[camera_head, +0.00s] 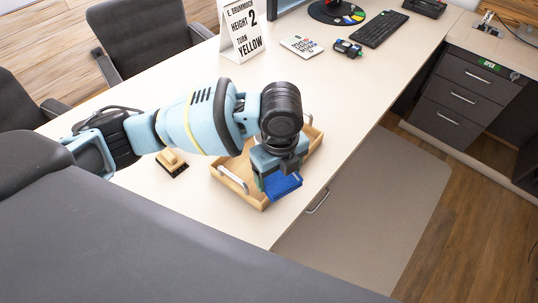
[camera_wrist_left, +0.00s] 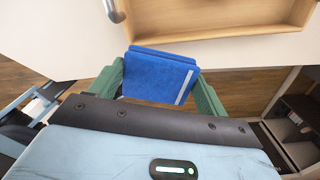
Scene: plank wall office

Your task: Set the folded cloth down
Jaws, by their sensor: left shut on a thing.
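The folded cloth (camera_head: 284,187) is blue. My left gripper (camera_head: 270,178) is shut on it and holds it at the front right side of a wooden tray (camera_head: 262,201) in the head view. In the left wrist view the cloth (camera_wrist_left: 158,76) sits between the two green fingers of my left gripper (camera_wrist_left: 160,85), with a pale stripe near its right edge. The tray (camera_wrist_left: 215,43) lies beyond the cloth there. I cannot tell whether the cloth touches anything below. My arm hides much of the tray's inside. My right gripper is not in view.
A brush with a wooden back (camera_head: 173,163) lies on the desk (camera_head: 330,95) left of the tray. A standing sign (camera_head: 241,30), a small notepad (camera_head: 302,46), a stapler-like item (camera_head: 348,48) and a keyboard (camera_head: 380,29) are farther back. The desk between tray and notepad is clear.

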